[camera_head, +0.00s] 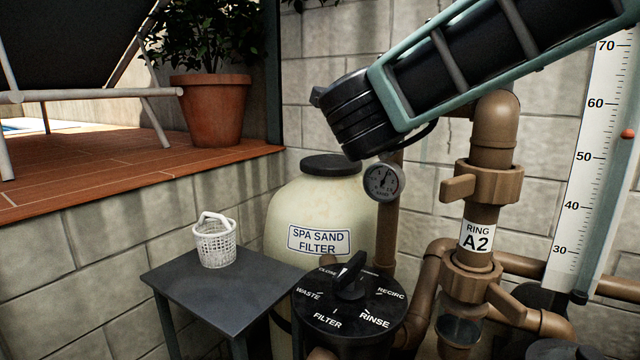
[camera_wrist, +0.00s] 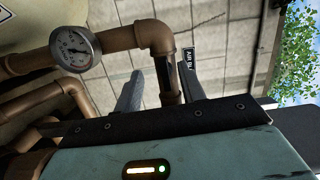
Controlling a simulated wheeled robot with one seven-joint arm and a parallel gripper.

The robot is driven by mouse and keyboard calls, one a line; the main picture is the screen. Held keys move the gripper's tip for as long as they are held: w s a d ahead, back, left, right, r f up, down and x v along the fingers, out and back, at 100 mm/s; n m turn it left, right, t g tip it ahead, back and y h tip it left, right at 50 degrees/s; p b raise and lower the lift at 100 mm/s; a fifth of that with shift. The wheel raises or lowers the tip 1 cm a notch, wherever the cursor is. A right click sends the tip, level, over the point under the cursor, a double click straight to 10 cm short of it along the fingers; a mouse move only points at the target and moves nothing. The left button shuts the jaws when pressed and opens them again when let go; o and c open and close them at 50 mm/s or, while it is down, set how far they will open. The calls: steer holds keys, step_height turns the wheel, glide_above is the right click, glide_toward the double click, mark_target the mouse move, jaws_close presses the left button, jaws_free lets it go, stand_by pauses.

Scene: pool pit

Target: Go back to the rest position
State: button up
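My gripper (camera_wrist: 161,72) shows in the wrist view. Its two grey fingers stand apart, and I see nothing held between them. In the head view, part of my arm reaches across the upper right, in front of the block wall (camera_head: 440,190). The gripper itself is not clearly visible there.
A pressure gauge (camera_head: 384,181) and brown valve pipes (camera_head: 493,135) stand close below my arm. The spa sand filter (camera_head: 300,215), dial valve (camera_head: 350,300) and grey side table (camera_head: 225,290) with a white basket (camera_head: 215,243) stand lower. A ruled board (camera_head: 585,150) is at right.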

steer(key=s+a+f+n+g+y+p, duration=0.25)
steer(key=s+a+f+n+y, duration=0.25)
steer(key=a+n+y, duration=0.3)
steer(key=s+a+f+n+g+y+p, duration=0.2)
steer(key=s+a+f+n+g+y, duration=0.25)
steer(key=n, duration=0.65)
steer(key=s+d+f+n+g+h+p, duration=0.1)
steer(key=s+d+f+n+g, duration=0.2)
steer(key=s, duration=0.4)
steer(key=s+d+f+n+g+h+p, duration=0.1)
steer(key=s+d+f+n+g+p, duration=0.1)
steer(key=s, duration=0.6)
steer(key=s+d+f+n+g+h+p, duration=0.1)
steer(key=s+d+f+n+g+h, duration=0.1)
steer(key=s+d+f+n+g, duration=0.2)
steer(key=s+d+f+n, duration=0.1)
steer(key=s+f+n, duration=0.1)
steer(key=s, duration=0.1)
steer(key=shift+s+d+f, duration=0.3)
steer(key=shift+f, duration=0.05)
